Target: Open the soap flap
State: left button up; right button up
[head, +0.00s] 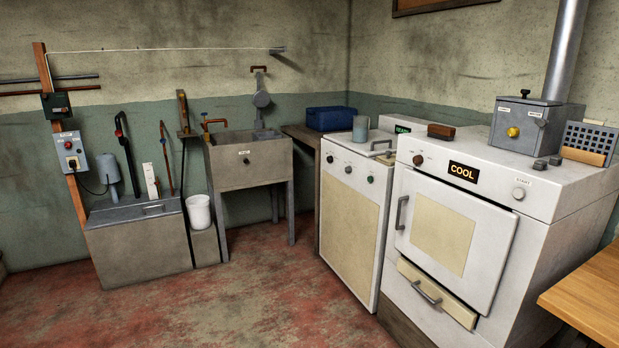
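No part in view is readably labelled as the soap flap, so I cannot tell which it is. The white machine (450,170) marked COOL stands at the right. Its large front door (490,247) has a cream panel and a grey handle (402,212) and looks shut. Below it is a cream front panel (462,312) with a grey bar handle (426,293). A grey box (517,143) with a yellow knob (513,132) and a black top knob sits on the machine; its small labels are unreadable. Neither of my grippers is in view.
A second white cabinet (348,211) stands left of the machine. Further left are a sink (247,160), a white bucket (199,211) and a low grey tank (138,251). A wooden tabletop (590,295) juts in at lower right. The red, worn floor (250,290) is clear in the middle.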

aim_at(393, 155)
jog(key=i+z, duration=0.25)
jog(key=i+j+z, duration=0.3)
jog(key=i, duration=0.15)
jog(key=i+j+z, duration=0.5)
jog(key=i+j, duration=0.25)
jog(key=i, duration=0.3)
jog(key=i+j+z, duration=0.2)
jog(key=i+j, duration=0.45)
jog(key=i, duration=0.1)
